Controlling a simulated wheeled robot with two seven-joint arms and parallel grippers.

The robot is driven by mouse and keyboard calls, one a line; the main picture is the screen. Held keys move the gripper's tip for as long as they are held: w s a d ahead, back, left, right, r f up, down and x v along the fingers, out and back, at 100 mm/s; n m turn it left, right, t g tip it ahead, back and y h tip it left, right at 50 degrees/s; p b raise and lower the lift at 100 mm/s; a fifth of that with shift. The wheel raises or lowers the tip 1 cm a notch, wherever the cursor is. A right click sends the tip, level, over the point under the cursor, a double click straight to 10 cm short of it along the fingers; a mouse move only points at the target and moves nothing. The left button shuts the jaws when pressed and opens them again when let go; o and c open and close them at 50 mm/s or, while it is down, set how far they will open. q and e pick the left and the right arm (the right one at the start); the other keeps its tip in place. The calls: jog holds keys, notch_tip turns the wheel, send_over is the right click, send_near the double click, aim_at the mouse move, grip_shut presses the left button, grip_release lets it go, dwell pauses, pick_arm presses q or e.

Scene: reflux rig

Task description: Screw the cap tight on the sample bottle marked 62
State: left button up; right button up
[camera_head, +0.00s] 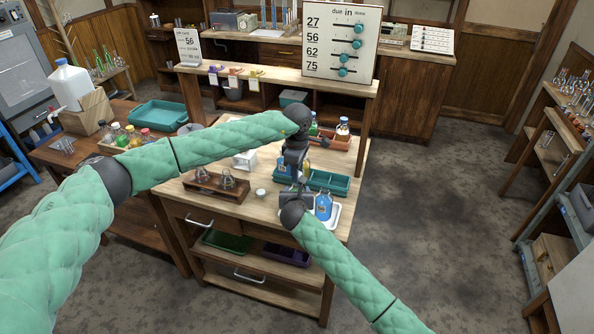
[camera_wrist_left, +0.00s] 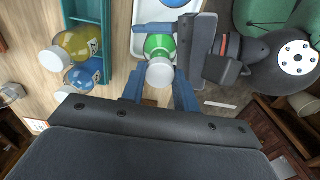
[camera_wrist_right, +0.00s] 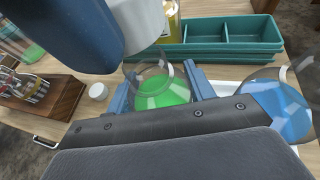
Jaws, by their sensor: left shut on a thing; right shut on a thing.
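A round bottle of green liquid (camera_wrist_right: 163,92) stands between the fingers of my right gripper (camera_wrist_right: 160,95). It also shows in the left wrist view (camera_wrist_left: 160,46), and its marking is not readable. A white cap (camera_wrist_right: 138,24) is between the fingers of my left gripper (camera_wrist_left: 159,90), over the bottle's mouth. I cannot tell whether the cap is seated on the thread. In the head view my left gripper (camera_head: 293,165) is above my right gripper (camera_head: 296,198), and the green bottle is hidden behind them. The board (camera_head: 341,40) lists 27, 56, 62 and 75.
A blue bottle (camera_head: 323,206) stands on a white tray (camera_head: 335,218) close beside my right gripper. A teal compartment tray (camera_wrist_right: 232,36) with bottles lies behind. A loose white cap (camera_wrist_right: 98,91) lies on the table near a wooden flask holder (camera_head: 216,186).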

pick_arm(q)
jog(key=shift+f, duration=0.85)
jog(key=shift+f, duration=0.5)
jog(key=m, duration=2.2)
jog(key=shift+w+a+m, duration=0.1)
jog(key=shift+m, duration=0.3)
jog(key=o, duration=0.9)
jog(key=shift+f, duration=0.1)
